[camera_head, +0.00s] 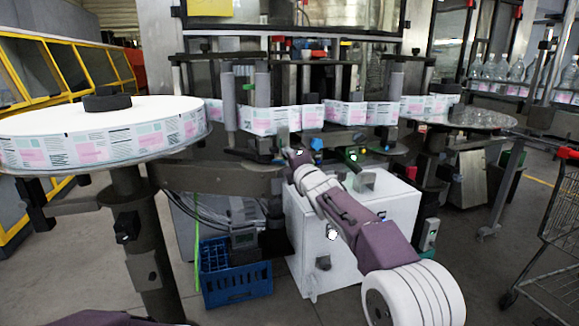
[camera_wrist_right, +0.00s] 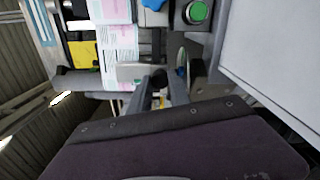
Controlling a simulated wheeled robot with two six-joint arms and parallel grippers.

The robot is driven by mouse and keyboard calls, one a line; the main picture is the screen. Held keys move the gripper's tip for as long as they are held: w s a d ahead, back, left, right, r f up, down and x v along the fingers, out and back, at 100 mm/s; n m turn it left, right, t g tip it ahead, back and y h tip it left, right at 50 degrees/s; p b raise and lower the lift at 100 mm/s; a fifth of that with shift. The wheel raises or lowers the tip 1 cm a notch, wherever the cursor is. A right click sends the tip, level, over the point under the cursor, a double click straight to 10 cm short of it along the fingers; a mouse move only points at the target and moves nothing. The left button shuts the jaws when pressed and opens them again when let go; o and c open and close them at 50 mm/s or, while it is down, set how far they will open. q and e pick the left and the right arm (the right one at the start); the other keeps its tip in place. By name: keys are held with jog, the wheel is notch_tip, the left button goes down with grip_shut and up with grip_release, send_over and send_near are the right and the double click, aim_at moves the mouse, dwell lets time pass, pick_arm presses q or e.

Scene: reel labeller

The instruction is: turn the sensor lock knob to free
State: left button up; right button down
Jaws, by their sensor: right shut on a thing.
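My right arm reaches in from the lower right in the head view, and my right gripper (camera_head: 292,155) is at the labeller's front rail, below the label strip. In the right wrist view the two fingers of the gripper (camera_wrist_right: 160,88) are close together, shut on a small dark knob (camera_wrist_right: 159,77). The fingers hide much of the knob, so its turned position cannot be read. In the head view the knob is too small and covered to make out. My left gripper is not in view.
A large label reel (camera_head: 100,150) stands at the left, its printed strip (camera_head: 270,119) running across the machine. A white cabinet (camera_head: 310,255) and a blue crate (camera_head: 238,285) are below. A green button (camera_wrist_right: 197,12) is near the gripper. A cart (camera_head: 550,240) stands right.

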jog(key=n+b, duration=0.1)
jog(key=n, duration=0.7)
jog(key=shift+f+b, duration=0.2)
jog(key=shift+b, duration=0.2)
jog(key=shift+n, duration=0.4)
jog(key=c, duration=1.2)
grip_release()
jog(key=shift+r, duration=0.1)
